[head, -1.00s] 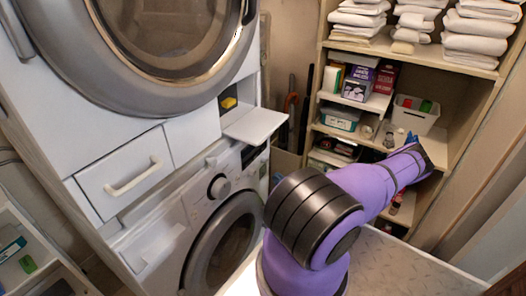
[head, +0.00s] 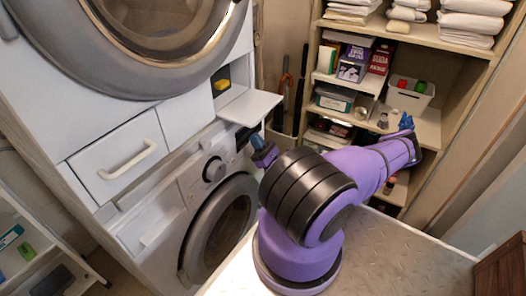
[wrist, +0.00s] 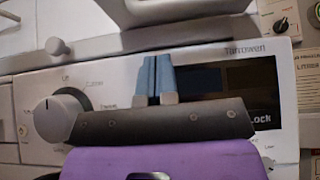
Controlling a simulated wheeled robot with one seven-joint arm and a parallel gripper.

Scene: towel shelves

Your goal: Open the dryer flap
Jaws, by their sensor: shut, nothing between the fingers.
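The upper machine's round glass door (head: 165,72) is in the upper left of the head view and looks shut. Below it, a white flap (head: 250,107) sticks out level beside an open compartment holding something yellow (head: 222,85). My gripper (head: 265,154) is below the flap, in front of the lower machine's control panel. In the wrist view, its blue fingers (wrist: 157,76) are together and empty, between the knob (wrist: 62,115) and the dark display (wrist: 252,92). A white part at the top of that view is cut off; I cannot tell what it is.
A white drawer with a handle (head: 128,160) sits left of the compartment. The lower round door (head: 218,230) looks shut. Wooden shelves (head: 445,100) with towels, boxes and a white bin (head: 410,95) stand at the right. A grey metal surface (head: 400,255) lies at the lower right.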

